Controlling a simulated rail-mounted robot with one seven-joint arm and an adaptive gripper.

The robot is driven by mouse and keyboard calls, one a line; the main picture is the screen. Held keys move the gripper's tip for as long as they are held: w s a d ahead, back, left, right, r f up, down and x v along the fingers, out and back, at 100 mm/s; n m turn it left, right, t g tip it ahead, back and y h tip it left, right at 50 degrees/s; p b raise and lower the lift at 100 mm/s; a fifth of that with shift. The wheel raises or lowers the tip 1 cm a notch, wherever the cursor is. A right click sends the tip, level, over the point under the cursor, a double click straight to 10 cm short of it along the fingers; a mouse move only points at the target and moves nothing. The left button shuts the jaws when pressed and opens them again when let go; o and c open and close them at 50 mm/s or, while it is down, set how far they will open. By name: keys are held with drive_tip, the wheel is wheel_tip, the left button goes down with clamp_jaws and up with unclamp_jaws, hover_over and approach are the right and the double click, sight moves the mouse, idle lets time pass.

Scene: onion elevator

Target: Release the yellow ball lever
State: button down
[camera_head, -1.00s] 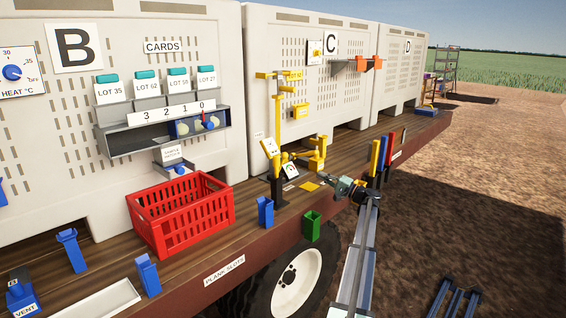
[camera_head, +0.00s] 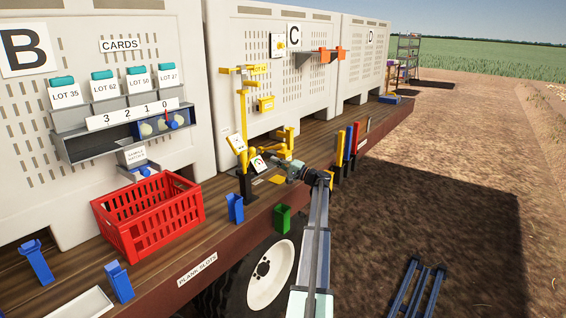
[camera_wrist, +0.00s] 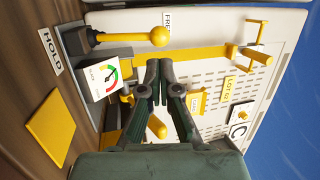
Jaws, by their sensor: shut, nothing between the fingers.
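The yellow ball lever (camera_wrist: 128,37) shows in the wrist view at the upper left. Its rod leaves a black mount and ends in a round yellow ball (camera_wrist: 159,37). A HOLD label (camera_wrist: 51,52) lies by the mount end and a partly cut-off label starting "FRE" (camera_wrist: 167,19) by the ball end. My gripper (camera_wrist: 159,78) is shut and empty, its fingertips just below the ball in the picture, apparently apart from it. In the head view, my gripper (camera_head: 274,164) is beside the gauge and yellow post; the lever is hard to pick out there.
A dial gauge (camera_wrist: 104,76) and a yellow pad (camera_wrist: 50,128) are near the lever. A yellow frame (camera_wrist: 210,52) stands beyond the fingers. The red crate (camera_head: 150,222), green holder (camera_head: 282,218) and blue holder (camera_head: 235,208) are along the deck edge.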

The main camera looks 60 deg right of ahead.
sight(249, 160)
drive_tip(key=p+x, duration=0.3)
drive_tip(key=x, duration=0.4)
drive_tip(key=shift+w, duration=0.25)
drive_tip(key=shift+w+a+r, duration=0.1)
